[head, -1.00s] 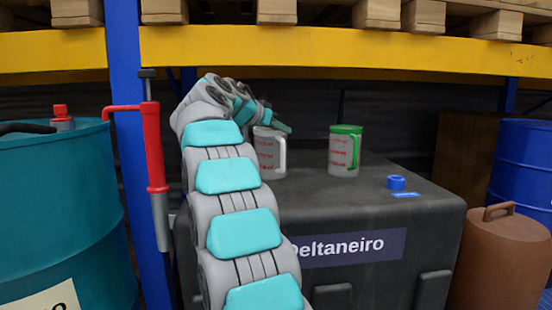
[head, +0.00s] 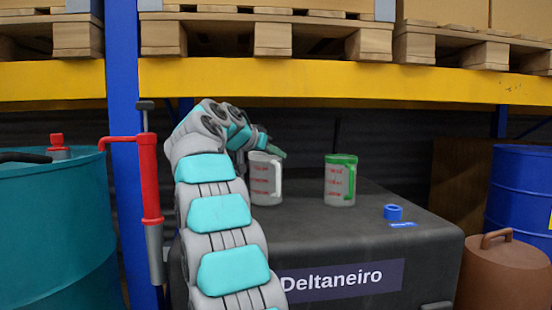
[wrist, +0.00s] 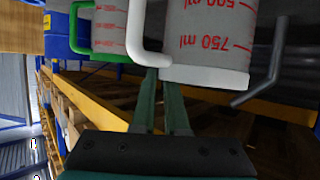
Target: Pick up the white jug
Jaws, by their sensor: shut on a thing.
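The white jug (head: 264,182), clear-walled with red markings and a white rim and handle, is upright at the left of the dark case's top. My gripper (head: 277,152) reaches it from above and behind my arm. In the wrist view, the two green fingers (wrist: 164,76) run up to the jug's white handle (wrist: 140,38) and rim. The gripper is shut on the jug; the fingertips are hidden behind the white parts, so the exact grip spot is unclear. I cannot tell any gap beneath the jug.
A similar jug with a green rim and handle (head: 340,183) stands to the right. A blue ring (head: 393,212) lies near the case's (head: 420,255) right side. A teal drum (head: 50,225) and red-handled pump (head: 150,185) are left; a brown container (head: 505,275) is right. A yellow beam (head: 330,80) crosses above.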

